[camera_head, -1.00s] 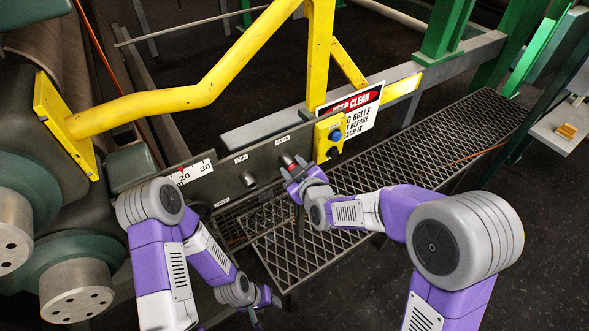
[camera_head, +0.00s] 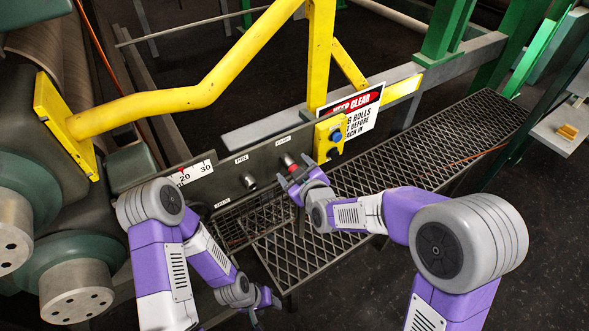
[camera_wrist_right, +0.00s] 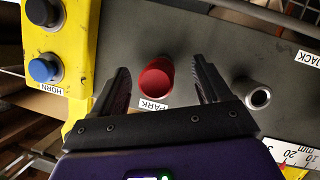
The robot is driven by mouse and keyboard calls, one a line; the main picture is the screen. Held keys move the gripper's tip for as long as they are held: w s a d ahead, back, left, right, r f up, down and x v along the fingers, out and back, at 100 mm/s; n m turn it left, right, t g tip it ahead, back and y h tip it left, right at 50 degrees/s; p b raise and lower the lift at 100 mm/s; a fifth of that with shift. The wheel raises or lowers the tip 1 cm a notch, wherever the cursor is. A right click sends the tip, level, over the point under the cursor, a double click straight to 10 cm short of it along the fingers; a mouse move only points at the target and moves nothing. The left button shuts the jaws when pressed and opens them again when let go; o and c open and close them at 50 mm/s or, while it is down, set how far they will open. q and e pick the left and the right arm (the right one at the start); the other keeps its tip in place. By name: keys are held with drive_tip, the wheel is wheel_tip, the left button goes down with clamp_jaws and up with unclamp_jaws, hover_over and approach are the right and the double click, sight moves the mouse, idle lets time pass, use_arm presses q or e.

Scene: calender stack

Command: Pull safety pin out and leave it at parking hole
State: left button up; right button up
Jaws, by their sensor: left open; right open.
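The red safety pin (camera_head: 287,159) sits at the hole labelled PARK on the grey plate; its round red end also shows in the right wrist view (camera_wrist_right: 155,77). The other socket (camera_head: 248,180), to its left in the head view, is a bare metal tube with a dark opening in the right wrist view (camera_wrist_right: 254,93). My right gripper (camera_head: 288,177) is open just in front of the pin. In the right wrist view its two fingers (camera_wrist_right: 165,82) stand on either side of the red end with gaps. My left gripper (camera_head: 265,312) is open, low at the bottom edge.
A yellow button box (camera_head: 328,137) with blue and black buttons stands close right of the pin. A scale (camera_head: 192,173) is on the plate's left end. A mesh platform (camera_head: 400,155) lies below and right. A yellow bar (camera_head: 190,95) crosses above.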

drive_tip(key=s+d+b, duration=0.1)
drive_tip(key=s+d, duration=0.3)
drive_tip(key=s, duration=0.1)
drive_tip(key=shift+s, duration=0.25)
idle(0.4)
idle(0.4)
